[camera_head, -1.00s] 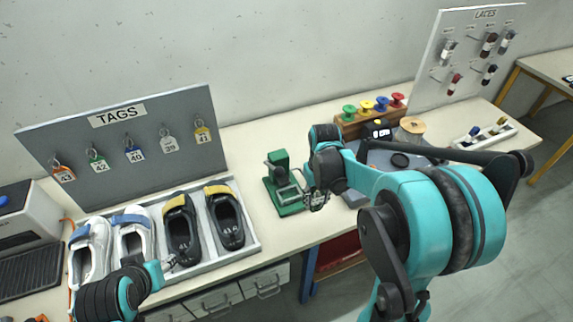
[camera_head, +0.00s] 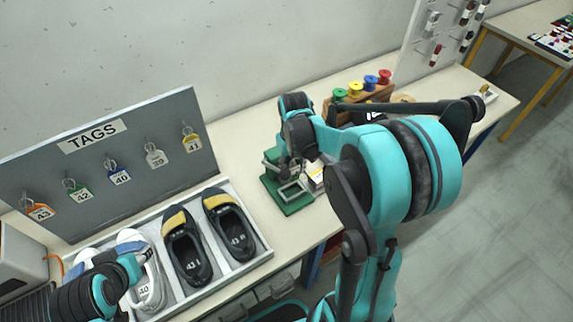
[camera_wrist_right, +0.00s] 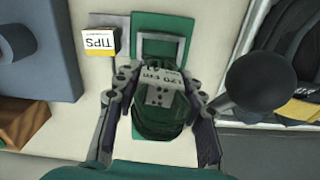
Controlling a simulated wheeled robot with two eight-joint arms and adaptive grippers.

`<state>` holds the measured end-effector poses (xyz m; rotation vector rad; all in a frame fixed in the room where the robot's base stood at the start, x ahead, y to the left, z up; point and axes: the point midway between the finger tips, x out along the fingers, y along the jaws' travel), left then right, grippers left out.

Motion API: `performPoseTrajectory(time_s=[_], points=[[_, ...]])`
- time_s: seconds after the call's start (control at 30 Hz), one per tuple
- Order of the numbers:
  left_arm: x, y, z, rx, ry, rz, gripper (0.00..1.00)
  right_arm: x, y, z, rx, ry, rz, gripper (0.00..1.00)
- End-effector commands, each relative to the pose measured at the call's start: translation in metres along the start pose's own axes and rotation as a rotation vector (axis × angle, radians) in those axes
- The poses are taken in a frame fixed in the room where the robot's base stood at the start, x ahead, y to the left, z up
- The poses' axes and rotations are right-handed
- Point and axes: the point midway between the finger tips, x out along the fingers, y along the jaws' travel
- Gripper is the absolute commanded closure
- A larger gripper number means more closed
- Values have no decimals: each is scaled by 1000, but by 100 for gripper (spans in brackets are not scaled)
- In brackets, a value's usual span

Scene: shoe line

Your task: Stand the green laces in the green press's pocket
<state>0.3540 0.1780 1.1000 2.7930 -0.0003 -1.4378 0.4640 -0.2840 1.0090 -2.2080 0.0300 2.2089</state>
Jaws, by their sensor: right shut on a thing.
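The green laces (camera_wrist_right: 160,112) are a dark green bundle with a pale band marked 120 cm, seen in the right wrist view. My right gripper (camera_wrist_right: 158,105) is shut on them, one finger on each side. The green press (camera_head: 287,192) stands on the bench in the head view. Its green parts also show behind the laces in the right wrist view (camera_wrist_right: 160,24). My right gripper (camera_head: 290,168) is over the press, partly lost against it. The pocket is hidden, so I cannot tell whether the laces touch it.
A yellow-and-white TIPS box (camera_wrist_right: 100,43) is beside the press. A shoe tray (camera_head: 262,247) lies left of it, before the TAGS board (camera_head: 140,190). A spool rack (camera_head: 345,110) stands behind my right arm. Bare bench lies between the tray and press.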

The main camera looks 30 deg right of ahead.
Motion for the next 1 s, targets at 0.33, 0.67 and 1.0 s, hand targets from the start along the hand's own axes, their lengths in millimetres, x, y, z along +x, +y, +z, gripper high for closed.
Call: performPoseTrajectory(time_s=[0.33,0.67,1.0], points=[[9,0,7,0,0,0,57,15,0,0,0,0,0,82],[25,0,18,0,0,0,57,39,0,0,0,0,0,82],[41,0,29,0,0,0,57,64,0,0,0,0,0,82]])
